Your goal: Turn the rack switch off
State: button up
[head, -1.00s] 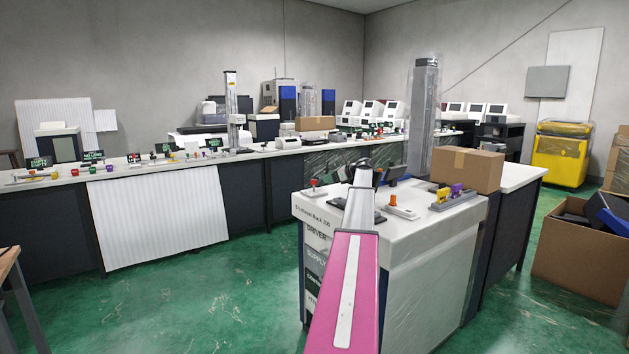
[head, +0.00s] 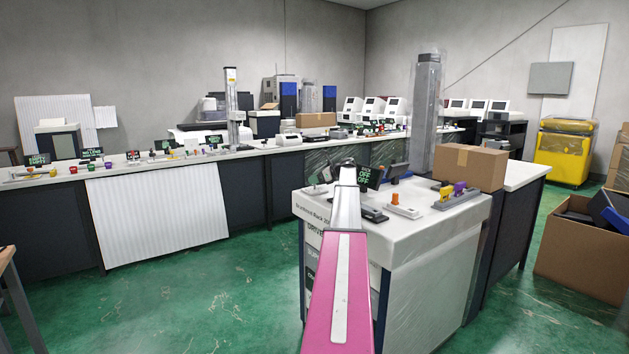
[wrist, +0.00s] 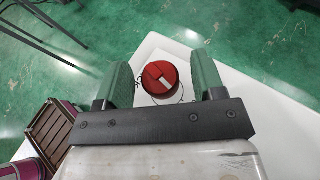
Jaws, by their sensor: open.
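A round red rotary switch (wrist: 160,79) with a pale pointer mark sits near the corner of a white top in the wrist view. My gripper (wrist: 162,72) is open, its two green fingers on either side of the switch with gaps to it. I cannot tell how far above it the fingertips are. In the head view my arm reaches over the white rack cabinet (head: 430,222), labelled as a rack on its front. The red switch does not show there now. A small dark display (head: 364,177) on the cabinet reads "OFF" in green on two lines.
An orange-topped switch (head: 400,206) and a grey block with yellow and purple parts (head: 455,195) stand right of my arm. A cardboard box (head: 468,167) and a tall grey column (head: 424,115) are behind. Green floor (head: 200,290) is clear on the left.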

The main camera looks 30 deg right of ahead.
jog(key=shift+w+a+f, duration=0.1)
jog(key=shift+w+a, duration=0.05)
jog(key=c, duration=0.9)
jog(key=shift+w+n+g+y, duration=0.15)
jog(key=shift+n+g+y, duration=0.45)
jog(key=shift+n+g, duration=0.15)
jog(key=shift+n+g+y, duration=0.5)
jog(key=shift+n+g, duration=0.15)
jog(key=shift+n, duration=0.1)
jog(key=o, duration=0.9)
jog(key=shift+s, duration=0.25)
